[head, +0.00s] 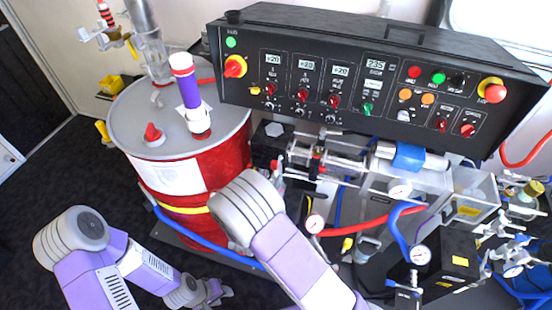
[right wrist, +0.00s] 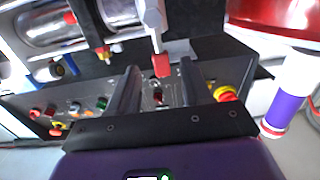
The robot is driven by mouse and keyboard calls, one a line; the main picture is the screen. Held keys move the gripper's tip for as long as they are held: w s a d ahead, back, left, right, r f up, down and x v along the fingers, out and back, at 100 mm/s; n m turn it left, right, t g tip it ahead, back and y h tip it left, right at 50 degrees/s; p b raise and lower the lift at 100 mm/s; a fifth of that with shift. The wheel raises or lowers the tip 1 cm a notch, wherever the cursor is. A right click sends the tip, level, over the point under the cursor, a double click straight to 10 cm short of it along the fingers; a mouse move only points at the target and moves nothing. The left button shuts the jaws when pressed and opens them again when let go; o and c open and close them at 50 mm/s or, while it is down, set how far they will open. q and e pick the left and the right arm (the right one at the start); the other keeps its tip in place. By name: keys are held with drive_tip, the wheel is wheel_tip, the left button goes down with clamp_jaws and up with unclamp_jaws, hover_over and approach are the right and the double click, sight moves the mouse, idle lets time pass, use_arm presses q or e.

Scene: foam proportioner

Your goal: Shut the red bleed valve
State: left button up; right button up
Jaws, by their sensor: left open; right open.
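The red bleed valve is most likely the grey stem with a red end (right wrist: 161,66) in the right wrist view. Its red end shows between the two dark fingers of my right gripper (right wrist: 158,78), near their tips. The fingers stand apart, with a gap on either side, and I cannot tell the depth between them and the valve. In the head view my right gripper is hidden behind my own arm, and I cannot pick out the valve surely there. My left gripper (head: 222,292) is low in the head view, open and empty, well away from the pump parts.
A red drum (head: 222,163) with a purple-and-white tube (head: 189,92) stands left of the pump. The black control panel (head: 372,75) spans the back. Clear cylinders, gauges (head: 420,255) and red and blue hoses (head: 372,223) crowd the right. The dark floor (head: 60,170) at left is free.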

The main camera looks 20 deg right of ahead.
sight(274, 167)
drive_tip(key=shift+w+r, duration=0.1)
drive_tip(key=shift+r, duration=0.4)
drive_tip(key=x, duration=0.7)
drive_tip(key=shift+d+r, duration=0.1)
drive_tip(key=shift+d, duration=0.05)
clamp_jaws()
